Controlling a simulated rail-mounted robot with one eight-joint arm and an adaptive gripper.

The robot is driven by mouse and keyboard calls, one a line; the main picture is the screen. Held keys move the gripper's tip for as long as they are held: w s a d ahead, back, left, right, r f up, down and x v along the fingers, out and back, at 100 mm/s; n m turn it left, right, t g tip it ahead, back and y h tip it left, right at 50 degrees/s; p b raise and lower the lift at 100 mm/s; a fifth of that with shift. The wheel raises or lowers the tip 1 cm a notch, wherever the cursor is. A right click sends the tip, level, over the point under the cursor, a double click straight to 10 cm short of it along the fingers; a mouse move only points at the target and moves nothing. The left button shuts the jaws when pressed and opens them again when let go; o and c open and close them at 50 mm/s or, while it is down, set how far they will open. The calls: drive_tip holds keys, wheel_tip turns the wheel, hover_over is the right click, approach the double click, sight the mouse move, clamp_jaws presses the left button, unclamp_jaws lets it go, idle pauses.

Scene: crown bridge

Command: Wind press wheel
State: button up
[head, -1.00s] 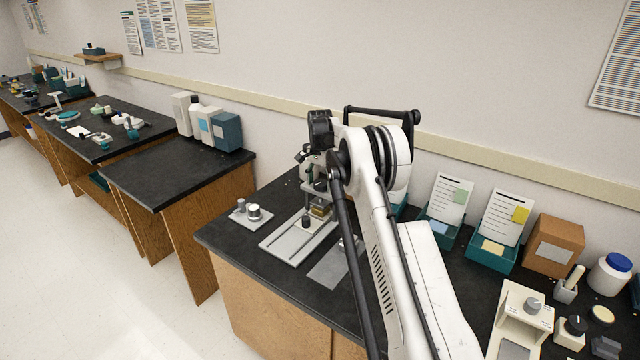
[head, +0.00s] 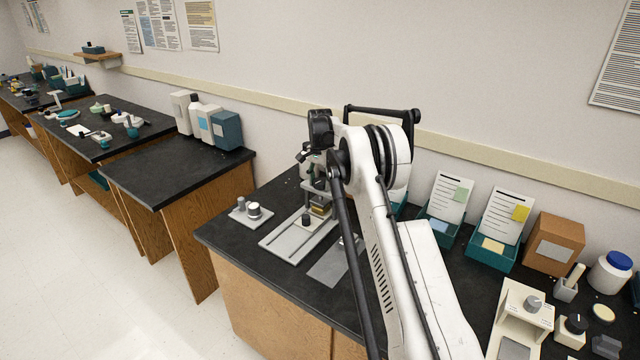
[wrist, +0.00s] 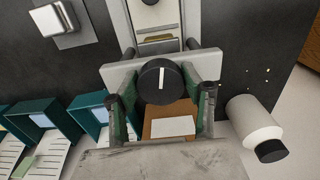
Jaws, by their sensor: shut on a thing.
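The press (head: 318,197) stands on the bench on a grey base plate (head: 290,246), partly hidden by my arm. In the wrist view its wheel (wrist: 152,86) is a round black knob with a white mark line, in front of the pale crossbar (wrist: 215,65). My gripper (wrist: 162,92) has its green fingers on both sides of the wheel and is shut on it. The mark line points nearly straight up and down in the picture. In the head view the gripper (head: 305,157) is at the top of the press, small and mostly hidden.
A small plate with metal cylinders (head: 248,213) lies left of the press, and a flat grey plate (head: 328,268) lies right of it. In the wrist view, teal trays (wrist: 88,112), a brown box (wrist: 158,128) and a white bottle (wrist: 252,125) are close by.

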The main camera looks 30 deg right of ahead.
sight(322, 181)
drive_tip(key=n+b, duration=0.3)
drive_tip(key=n, duration=0.2)
drive_tip(key=shift+f+b, duration=0.1)
drive_tip(key=shift+b, duration=0.3)
drive_tip(key=n+b, duration=0.2)
drive_tip(key=n, duration=0.3)
drive_tip(key=shift+s+d+n, duration=0.1)
drive_tip(key=shift+d+n, duration=0.05)
drive_tip(key=shift+n, duration=0.25)
drive_tip(key=n+b, duration=0.1)
drive_tip(key=n, duration=0.4)
drive_tip(key=shift+d+n, duration=0.15)
drive_tip(key=shift+n, duration=0.15)
drive_tip(key=n+b, duration=0.1)
drive_tip(key=n, duration=0.3)
drive_tip(key=shift+n, duration=0.4)
drive_tip(key=o, duration=1.1)
drive_tip(key=shift+o, duration=0.2)
drive_tip(key=shift+r, duration=0.25)
wheel_tip(322, 181, up, 12)
